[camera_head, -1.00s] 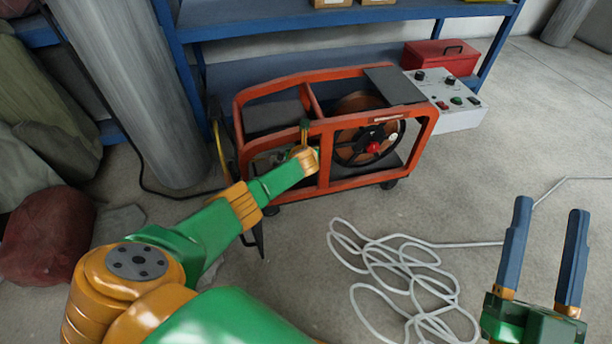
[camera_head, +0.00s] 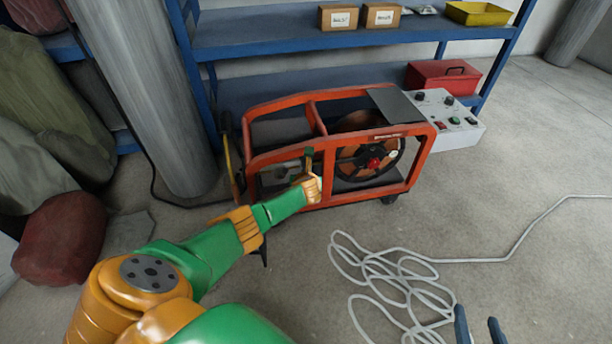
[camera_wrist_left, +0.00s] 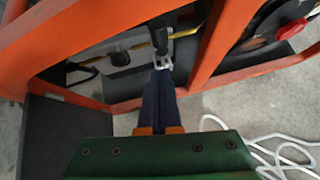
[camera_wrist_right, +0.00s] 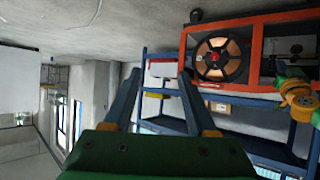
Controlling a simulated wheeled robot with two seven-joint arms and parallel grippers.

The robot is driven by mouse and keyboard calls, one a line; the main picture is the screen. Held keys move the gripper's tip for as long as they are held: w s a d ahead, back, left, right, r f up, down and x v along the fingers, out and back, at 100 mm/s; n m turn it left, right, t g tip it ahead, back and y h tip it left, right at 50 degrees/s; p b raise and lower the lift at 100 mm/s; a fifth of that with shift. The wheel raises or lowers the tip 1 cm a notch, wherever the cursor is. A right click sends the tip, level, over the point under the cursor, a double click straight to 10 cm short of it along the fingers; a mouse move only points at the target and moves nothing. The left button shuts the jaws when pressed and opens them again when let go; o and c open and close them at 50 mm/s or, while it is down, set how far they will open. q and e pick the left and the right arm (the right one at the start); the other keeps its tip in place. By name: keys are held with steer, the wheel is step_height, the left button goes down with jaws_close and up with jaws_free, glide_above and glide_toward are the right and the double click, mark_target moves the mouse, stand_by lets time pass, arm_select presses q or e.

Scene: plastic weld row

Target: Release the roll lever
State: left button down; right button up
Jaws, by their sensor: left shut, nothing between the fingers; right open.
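The orange-framed machine (camera_head: 412,165) stands on the floor, with a wire reel (camera_head: 350,168) inside its right half. In the left wrist view, a black lever-like part (camera_wrist_left: 158,40) and a small grey metal fork (camera_wrist_left: 166,62) sit inside the frame; I cannot tell surely which part is the roll lever. My left gripper (camera_wrist_left: 163,72) is shut and empty, its tips close to the fork; contact is unclear. In the head view my left arm reaches the frame and hides that spot. My right gripper (camera_head: 479,322) is open and empty, low at the right, away from the machine.
A grey control box (camera_head: 460,135) adjoins the machine's right end. Blue shelves (camera_head: 260,42) and a red toolbox (camera_head: 440,78) stand behind. A grey column (camera_head: 150,110) is at left. Pale cable (camera_head: 385,275) lies loose on the floor in front; bare floor is at right.

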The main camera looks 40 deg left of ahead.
steer(key=s+d+f+g+h+p, duration=0.2)
steer(key=s+d+f+g+p, duration=0.1)
steer(key=s+f+g, duration=0.75)
arm_select(q)
steer(key=p+v, duration=0.6)
steer(key=v, duration=0.3)
steer(key=shift+r, duration=0.45)
arm_select(e)
steer(key=s+d+f, duration=0.2)
steer(key=s+f, duration=0.4)
steer(key=f, duration=0.5)
steer(key=shift+s+f+t, duration=0.25)
steer(key=shift+f+t, duration=0.05)
steer(key=shift+t, duration=0.15)
arm_select(q)
steer(key=shift+a, duration=0.1)
